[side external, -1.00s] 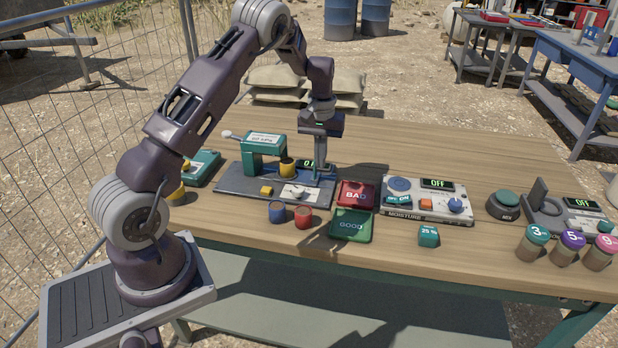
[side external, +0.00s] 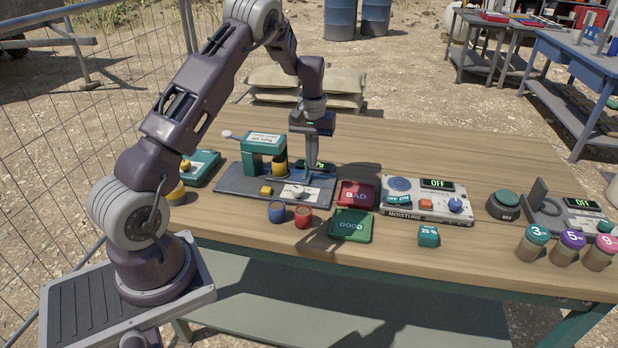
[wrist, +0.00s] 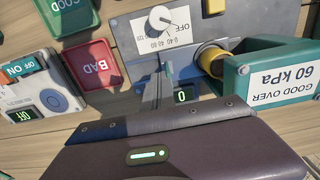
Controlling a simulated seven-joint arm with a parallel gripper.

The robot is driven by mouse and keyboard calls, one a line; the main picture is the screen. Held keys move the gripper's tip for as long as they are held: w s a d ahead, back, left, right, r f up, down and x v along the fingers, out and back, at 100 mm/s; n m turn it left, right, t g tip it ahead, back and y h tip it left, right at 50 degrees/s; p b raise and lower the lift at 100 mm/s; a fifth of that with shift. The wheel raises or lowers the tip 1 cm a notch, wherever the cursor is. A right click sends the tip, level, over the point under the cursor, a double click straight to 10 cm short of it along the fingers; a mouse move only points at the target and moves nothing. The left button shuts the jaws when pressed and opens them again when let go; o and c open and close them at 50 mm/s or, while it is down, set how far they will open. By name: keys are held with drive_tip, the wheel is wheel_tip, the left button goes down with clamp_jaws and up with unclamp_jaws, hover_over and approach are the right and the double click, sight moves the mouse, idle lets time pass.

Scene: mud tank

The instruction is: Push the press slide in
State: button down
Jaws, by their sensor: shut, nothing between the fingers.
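The teal press (side external: 264,140) stands on a dark base plate (side external: 232,182) at the left of the table. A yellow cylinder (side external: 280,168) is at its right side; it also shows in the wrist view (wrist: 209,60) against the teal press body (wrist: 245,75), labelled "GOOD OVER 60 kPa". My gripper (side external: 312,178) is shut and empty, pointing down over the plate's right part, right of the cylinder. In the wrist view its fingertips (wrist: 166,74) are apart from the cylinder. I cannot clearly make out the slide or whether the fingers touch it.
On the plate are a white dial (side external: 297,190) and a yellow block (side external: 266,190); a small display (wrist: 182,96) is beside the fingers. Blue (side external: 277,211) and red (side external: 303,216) pots stand in front. The BAD (side external: 345,203) and GOOD (side external: 341,234) trays and moisture meter (side external: 420,211) are rightward.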

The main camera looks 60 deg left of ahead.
idle(0.3)
drive_tip(key=shift+s+a, duration=0.45)
drive_tip(key=shift+w+d, duration=0.45)
wheel_tip(320, 180, up, 7)
idle(0.4)
